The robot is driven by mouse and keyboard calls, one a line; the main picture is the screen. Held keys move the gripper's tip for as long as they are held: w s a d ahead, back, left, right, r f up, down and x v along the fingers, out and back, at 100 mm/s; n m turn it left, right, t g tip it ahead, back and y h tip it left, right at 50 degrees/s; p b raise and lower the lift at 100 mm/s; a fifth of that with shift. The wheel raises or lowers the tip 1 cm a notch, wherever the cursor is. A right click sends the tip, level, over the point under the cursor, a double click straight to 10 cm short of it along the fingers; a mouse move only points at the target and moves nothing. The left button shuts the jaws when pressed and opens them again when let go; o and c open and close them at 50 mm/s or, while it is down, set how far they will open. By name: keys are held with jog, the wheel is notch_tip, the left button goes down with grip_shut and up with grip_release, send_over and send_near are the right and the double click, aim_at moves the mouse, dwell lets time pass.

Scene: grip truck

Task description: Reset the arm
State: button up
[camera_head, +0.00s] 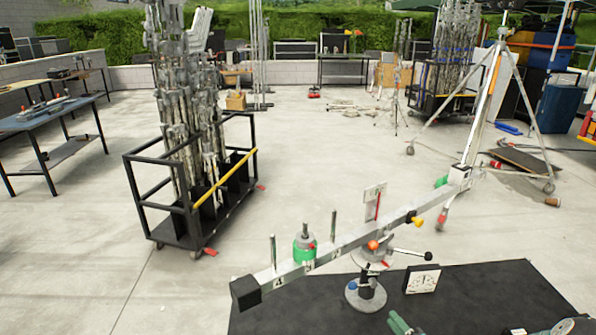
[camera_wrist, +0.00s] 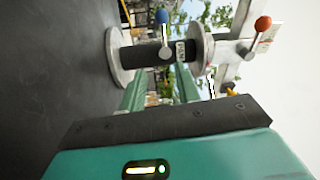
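My gripper (camera_wrist: 160,90) shows in the wrist view as a teal body with two green fingers standing apart. Nothing is held between them; the gap shows background. Beyond the fingertips is a metal stand (camera_wrist: 118,55) with a dark post and a blue-knobbed lever (camera_wrist: 162,18). An orange-knobbed lever (camera_wrist: 262,24) is at the upper right. In the head view, green tips of my gripper (camera_head: 399,323) show at the bottom edge, in front of the same stand (camera_head: 367,292). Most of my arm is out of view.
A long metal beam (camera_head: 340,246) with upright pins and a green weight (camera_head: 304,250) rests over the black mat (camera_head: 480,300). A dial gauge (camera_head: 422,279) stands right of the stand. A black cart (camera_head: 180,230) with metal poles stands left. The concrete floor between is mostly clear.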

jog(key=w+a+r+n+g+h, duration=0.15)
jog(key=r+n+g+h, duration=0.25)
jog(key=r, duration=0.5)
jog(key=w+r+n+g+h, duration=0.2)
jog(key=r+n+g+h, duration=0.15)
jog(key=r, duration=0.55)
jog(key=s+a+r+n+g+h, duration=0.2)
jog(key=s+a+r+h, duration=0.15)
jog(key=s+r, duration=0.6)
jog(key=s+a+r+n+g+y, duration=0.1)
jog(key=s+a+r, duration=0.3)
jog(key=s, duration=0.6)
jog(key=s+a+r+n+g+y, duration=0.1)
jog(key=s+a+r, duration=0.3)
jog(key=s+a, duration=0.4)
jog(key=shift+s+r+y, duration=0.15)
jog(key=shift+s+y, duration=0.55)
jog(key=shift+s, duration=0.4)
jog(key=shift+g, duration=0.25)
